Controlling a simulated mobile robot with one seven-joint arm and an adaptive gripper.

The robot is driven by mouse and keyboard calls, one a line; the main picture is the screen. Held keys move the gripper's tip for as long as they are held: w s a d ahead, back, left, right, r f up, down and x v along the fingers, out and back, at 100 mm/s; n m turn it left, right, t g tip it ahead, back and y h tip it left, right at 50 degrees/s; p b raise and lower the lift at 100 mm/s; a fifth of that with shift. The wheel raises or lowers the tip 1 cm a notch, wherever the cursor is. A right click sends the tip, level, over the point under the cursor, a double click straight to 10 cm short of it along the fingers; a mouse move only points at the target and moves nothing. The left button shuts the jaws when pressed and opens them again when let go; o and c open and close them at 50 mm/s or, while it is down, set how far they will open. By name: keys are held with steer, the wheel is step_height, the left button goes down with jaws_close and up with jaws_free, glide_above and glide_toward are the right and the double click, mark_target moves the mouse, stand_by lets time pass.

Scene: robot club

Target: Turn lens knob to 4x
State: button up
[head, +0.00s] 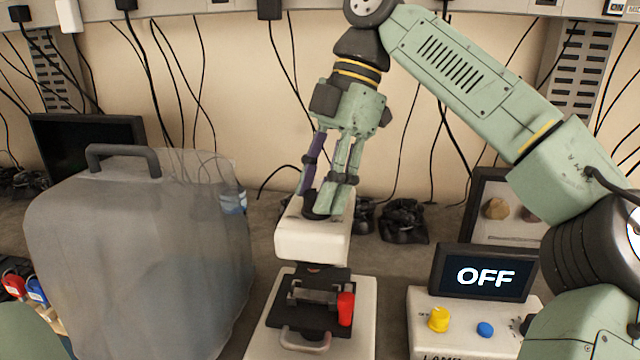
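A white microscope-like device (312,243) stands in the middle of the head view, with a black stage (303,318) low on its front. A black part (316,205) sits on top of its head; I cannot tell for sure whether it is the lens knob. A red knob (346,308) is at the right of the stage. I can read no magnification marks. My gripper (322,195) points down over the device's top, one purple finger at left and green ones at right. The fingers are apart, with the black part at their tips; contact is unclear.
A large translucent canister (140,250) with a dark handle stands close on the left. At right is a lamp box (460,340) with a yellow knob (439,319), a blue button (485,329) and a screen (484,275) reading OFF. Cables hang behind.

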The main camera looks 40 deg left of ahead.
steer(key=shift+o, duration=0.7)
